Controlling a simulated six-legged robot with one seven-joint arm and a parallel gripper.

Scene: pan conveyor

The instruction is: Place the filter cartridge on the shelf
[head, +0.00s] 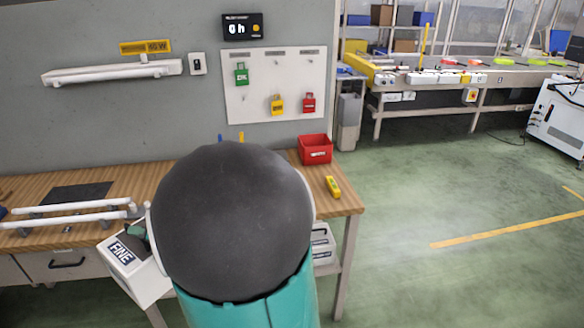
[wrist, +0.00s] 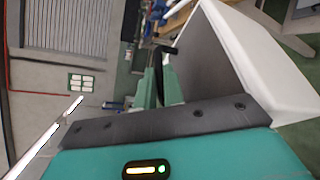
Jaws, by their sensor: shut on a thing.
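The filter cartridge (head: 123,257) is a white box marked FINE, tilted at the left of my dark, rounded arm link in the head view. In the wrist view its white side (wrist: 262,58) and dark grey face show at upper right. My gripper (wrist: 160,78) is shut on its edge. In the head view my arm hides most of the gripper, and the cartridge is in front of the bench edge. Under the bench's right end, white boxes (head: 322,246) sit at a lower level that may be the shelf; my arm hides most of it.
A wooden workbench (head: 335,204) carries white tubes (head: 70,222), a dark mat (head: 75,194), a red bin (head: 315,150) and a yellow tool (head: 333,187). A board with padlocks (head: 276,84) hangs behind. Green floor to the right is open, with a conveyor table (head: 470,75) beyond.

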